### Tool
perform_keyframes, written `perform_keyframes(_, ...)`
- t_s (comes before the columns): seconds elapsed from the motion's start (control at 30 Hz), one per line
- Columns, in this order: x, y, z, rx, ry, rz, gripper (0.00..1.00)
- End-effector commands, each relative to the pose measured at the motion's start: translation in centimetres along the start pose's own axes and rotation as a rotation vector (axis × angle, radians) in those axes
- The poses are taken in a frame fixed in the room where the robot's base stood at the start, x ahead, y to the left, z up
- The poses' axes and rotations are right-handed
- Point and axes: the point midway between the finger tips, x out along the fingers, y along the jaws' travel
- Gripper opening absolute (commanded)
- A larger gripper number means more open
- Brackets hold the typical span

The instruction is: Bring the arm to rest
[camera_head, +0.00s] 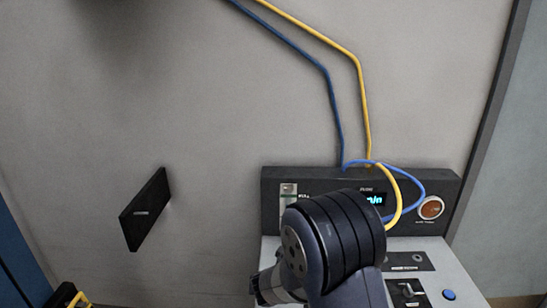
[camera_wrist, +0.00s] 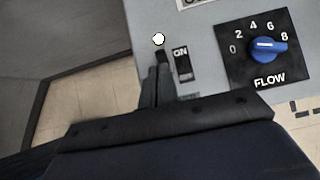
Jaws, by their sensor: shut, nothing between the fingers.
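My gripper (camera_wrist: 158,74) shows in the wrist view as two dark fingers close together, shut and empty. It is over the grey control panel (camera_wrist: 205,30), just left of a black ON switch (camera_wrist: 183,65). I cannot tell whether the fingertips touch the panel. In the head view my dark arm link covers part of the console, and the fingertips are not clear there.
A blue FLOW knob (camera_wrist: 265,46) sits right of the switch. Blue (camera_head: 333,110) and yellow (camera_head: 362,100) cables run up the wall. A black plate (camera_head: 146,209) is at left.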

Motion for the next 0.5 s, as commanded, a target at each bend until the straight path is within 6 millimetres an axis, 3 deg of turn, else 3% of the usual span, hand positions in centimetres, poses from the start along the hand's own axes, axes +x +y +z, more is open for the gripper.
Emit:
perform_keyframes(0.07,1.32,-0.14,-0.76,0.000,0.000,0.001,0.00)
perform_keyframes(0.5,1.51,-0.13,-1.59,-0.013,-0.087,-0.017,0.00)
